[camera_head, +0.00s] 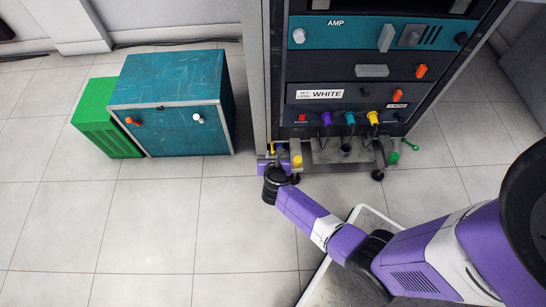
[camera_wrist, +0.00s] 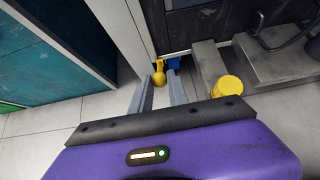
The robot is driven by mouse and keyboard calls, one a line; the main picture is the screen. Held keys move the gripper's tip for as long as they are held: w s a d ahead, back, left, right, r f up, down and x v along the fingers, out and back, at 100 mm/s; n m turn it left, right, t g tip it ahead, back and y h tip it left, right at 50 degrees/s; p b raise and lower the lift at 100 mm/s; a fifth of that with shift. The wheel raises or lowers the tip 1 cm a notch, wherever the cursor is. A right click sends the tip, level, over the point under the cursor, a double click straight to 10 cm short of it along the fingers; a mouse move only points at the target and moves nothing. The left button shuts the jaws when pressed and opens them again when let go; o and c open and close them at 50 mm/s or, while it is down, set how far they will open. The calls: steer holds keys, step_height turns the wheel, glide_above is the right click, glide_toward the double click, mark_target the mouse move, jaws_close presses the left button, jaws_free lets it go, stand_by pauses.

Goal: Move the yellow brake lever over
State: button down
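The yellow brake lever (camera_wrist: 159,73) shows in the wrist view as a small rounded yellow handle low at the front left corner of the rack. A thin yellow part (camera_head: 272,147) at that corner in the head view looks like the same lever. My gripper (camera_wrist: 160,84) points at it. Its two grey fingers are apart, and the lever's end shows between the tips with a gap visible on each side. I cannot tell whether a finger touches it. In the head view my gripper (camera_head: 268,163) is low beside the rack's left corner, and its fingers are mostly hidden.
A yellow cylinder (camera_wrist: 228,86) stands on the rack's base right of my fingers. A blue part (camera_wrist: 174,62) sits just behind the lever. The teal cabinet (camera_head: 172,103) and green box (camera_head: 104,117) stand at left. Tiled floor (camera_head: 140,220) is clear in front.

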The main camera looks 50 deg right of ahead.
steer(key=shift+s+a+f+b, duration=0.25)
steer(key=shift+a+f+b, duration=0.1)
steer(key=shift+f+b, duration=0.25)
steer(key=shift+s+a+f+b, duration=0.2)
steer(key=shift+a+f+b, duration=0.15)
steer(key=shift+f, duration=0.3)
steer(key=shift+f, duration=0.1)
steer(key=shift+s+a+f+b, duration=0.15)
steer(key=shift+f+b, duration=0.45)
steer(key=shift+f, duration=0.1)
steer(key=shift+s+a+f+b, duration=0.15)
steer(key=shift+f+b, duration=0.45)
steer(key=shift+f, duration=0.15)
steer(key=shift+f+b, duration=1.2)
steer(key=shift+f, duration=0.1)
